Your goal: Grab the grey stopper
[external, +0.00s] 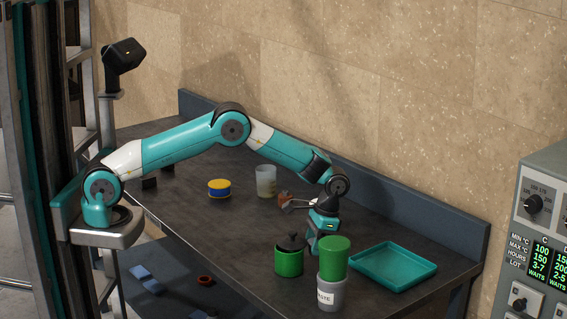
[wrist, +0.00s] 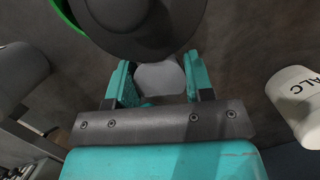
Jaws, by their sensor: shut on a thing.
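The grey stopper (wrist: 160,78) shows in the wrist view as a pale grey rounded piece between the two teal fingers of my gripper (wrist: 158,88). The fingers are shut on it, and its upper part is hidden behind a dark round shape. In the external view my gripper (external: 322,240) points down low over the table, just behind and right of the green pot. The stopper cannot be made out there. I cannot tell whether it touches the table.
A teal tray (external: 393,266) lies right. A pale cup (external: 266,181) and yellow-blue tin (external: 219,188) stand farther left. A white talc container (wrist: 298,103) shows in the wrist view.

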